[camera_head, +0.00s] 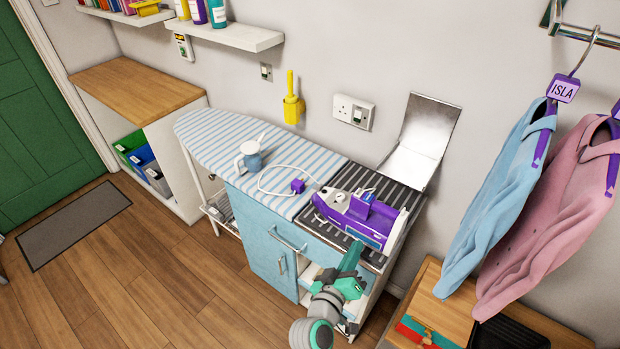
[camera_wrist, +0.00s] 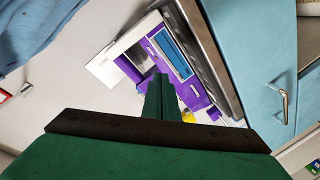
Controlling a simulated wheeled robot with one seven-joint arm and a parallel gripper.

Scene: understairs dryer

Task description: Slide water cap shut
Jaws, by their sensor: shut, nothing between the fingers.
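A purple and white iron (camera_head: 352,220) lies on the dark striped rest at the right end of the ironing board. In the wrist view the iron (camera_wrist: 195,92) shows purple, with a blue panel (camera_wrist: 172,54) and a white edge. A small purple block with a blue top stands up from the iron in the head view; I cannot tell whether it is the water cap or how far the cap is open. My gripper (camera_head: 354,250) is shut and empty, just in front of the iron. Its green fingers (camera_wrist: 160,95) hide part of the iron in the wrist view; contact is unclear.
A striped ironing board (camera_head: 215,135) holds a small jug (camera_head: 250,160) and a white cord with a purple plug (camera_head: 298,186). A metal panel (camera_head: 420,140) leans behind the iron. Hanging shirts (camera_head: 500,200) are at the right. Blue cabinet doors (camera_head: 262,240) are below.

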